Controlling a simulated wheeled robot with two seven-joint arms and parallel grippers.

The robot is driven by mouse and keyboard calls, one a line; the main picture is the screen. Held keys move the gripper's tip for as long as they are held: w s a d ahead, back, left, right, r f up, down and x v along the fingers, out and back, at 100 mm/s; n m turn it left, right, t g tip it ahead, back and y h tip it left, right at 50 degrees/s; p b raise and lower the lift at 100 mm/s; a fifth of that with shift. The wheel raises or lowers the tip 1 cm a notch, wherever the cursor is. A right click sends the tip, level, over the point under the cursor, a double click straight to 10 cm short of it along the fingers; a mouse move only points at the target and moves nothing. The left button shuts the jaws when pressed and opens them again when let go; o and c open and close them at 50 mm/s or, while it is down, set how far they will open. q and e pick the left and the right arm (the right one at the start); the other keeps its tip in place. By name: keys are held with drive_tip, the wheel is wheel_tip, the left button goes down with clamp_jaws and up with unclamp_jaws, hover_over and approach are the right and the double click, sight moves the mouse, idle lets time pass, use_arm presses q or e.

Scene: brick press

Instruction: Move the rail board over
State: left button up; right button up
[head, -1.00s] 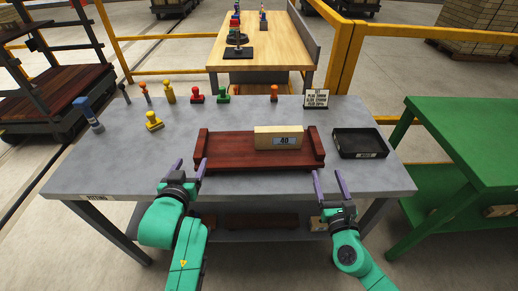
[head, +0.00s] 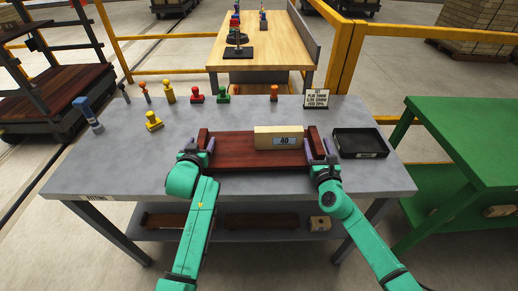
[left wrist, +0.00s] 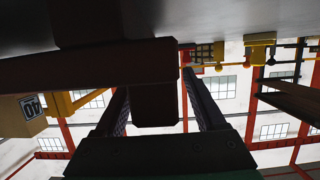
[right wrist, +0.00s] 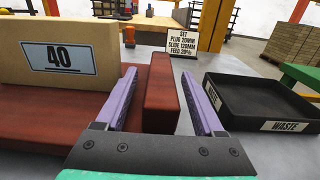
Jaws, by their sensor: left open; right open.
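The rail board (head: 230,151), dark red wood with a raised rail at each end, lies on the grey table. A tan block (head: 278,137) labelled 40 sits on its right half. My left gripper (head: 203,146) is open at the left end rail; in the left wrist view its fingers (left wrist: 155,105) stand either side of that dark rail. My right gripper (head: 318,150) is open at the right end rail; in the right wrist view its fingers (right wrist: 163,100) stand either side of the red rail (right wrist: 162,92).
A black waste tray (head: 360,142) stands right of the board. A sign (head: 316,99) stands behind it. Several coloured stamp-like pieces, including a yellow one (head: 154,121), stand at the back left. The grey table (head: 120,170) is clear at the front left.

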use_arm(q)
clamp_jaws()
use_arm(e)
clamp_jaws()
idle(0.9)
